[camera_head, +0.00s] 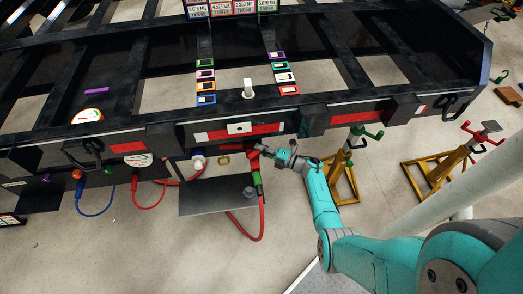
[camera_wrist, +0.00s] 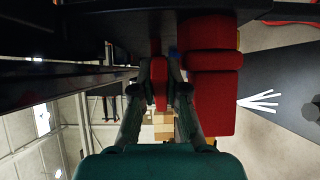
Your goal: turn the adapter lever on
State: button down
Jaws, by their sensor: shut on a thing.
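The red adapter (camera_head: 253,162) hangs at the front beam of the trailer frame, with a green part and a red hose below it. My gripper (camera_head: 267,151) reaches it from the right, just under the beam. In the wrist view the adapter's thick red body (camera_wrist: 213,95) stands right of my fingers. A narrow red lever (camera_wrist: 157,82) lies between the two fingers, and my gripper is shut on it. The lever's far end is hidden in the dark under the beam.
The dark trailer beam (camera_head: 225,131) runs just above my gripper. A dark plate (camera_head: 215,197) juts out below left. A red hose (camera_head: 262,220) loops beneath the adapter. Yellow stands (camera_head: 437,170) stand on the floor at right.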

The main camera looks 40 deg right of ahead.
jog(key=shift+w+n+y, duration=0.1)
jog(key=shift+n+y, duration=0.3)
jog(key=shift+y, duration=0.1)
jog(key=c, duration=1.2)
grip_release()
jog(key=shift+o, duration=0.2)
jog(key=shift+f, duration=0.1)
jog(key=v, duration=0.7)
jog(key=shift+s+d+r, duration=0.2)
jog(key=shift+s+d, duration=0.05)
jog(key=shift+s, duration=0.1)
